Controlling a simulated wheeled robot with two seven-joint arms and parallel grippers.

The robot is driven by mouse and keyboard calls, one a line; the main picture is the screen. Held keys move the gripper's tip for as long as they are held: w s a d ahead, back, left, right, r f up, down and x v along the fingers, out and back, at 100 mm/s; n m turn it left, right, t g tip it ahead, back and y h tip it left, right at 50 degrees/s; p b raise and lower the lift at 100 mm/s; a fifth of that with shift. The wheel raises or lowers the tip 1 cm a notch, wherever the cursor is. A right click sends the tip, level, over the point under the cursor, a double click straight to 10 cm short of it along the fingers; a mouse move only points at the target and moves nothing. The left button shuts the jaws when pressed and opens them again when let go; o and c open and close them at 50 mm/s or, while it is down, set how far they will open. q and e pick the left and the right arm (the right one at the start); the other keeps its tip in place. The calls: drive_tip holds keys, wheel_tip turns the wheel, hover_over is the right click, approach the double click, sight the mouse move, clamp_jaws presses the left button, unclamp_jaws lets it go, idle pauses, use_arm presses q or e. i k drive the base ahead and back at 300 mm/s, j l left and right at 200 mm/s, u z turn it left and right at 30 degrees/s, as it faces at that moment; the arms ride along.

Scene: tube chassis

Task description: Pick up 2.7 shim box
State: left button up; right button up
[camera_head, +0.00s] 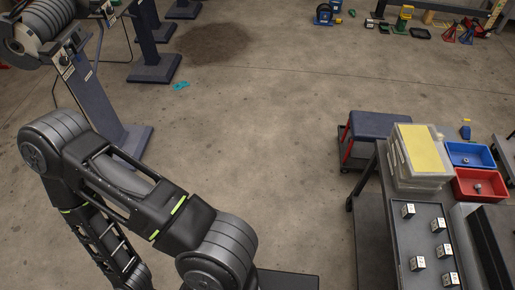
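Several small white and dark boxes stand apart from each other on a grey tray (412,232) on a cart at the lower right. They are one at the back left (408,210), one at the back right (437,225), one in the middle right (444,250), one at the front left (417,263) and one at the front right (450,280). Their labels are too small to read, so I cannot tell which is the 2.7 shim box. My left arm shows at the lower left, but its gripper is out of view. My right gripper is not in view either.
Stacked clear bins with a yellow top (422,150) stand behind the tray. A blue bin (470,155) and a red bin (482,185) holding a metal part are to their right. A blue-topped stool cart (380,126) stands behind. The floor (270,130) in the middle is mostly clear.

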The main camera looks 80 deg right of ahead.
sight(439, 224)
drive_tip(key=z, duration=4.1)
drive_tip(key=k+l+z, duration=0.15)
drive_tip(key=k+l, duration=0.5)
drive_tip(key=l, duration=0.15)
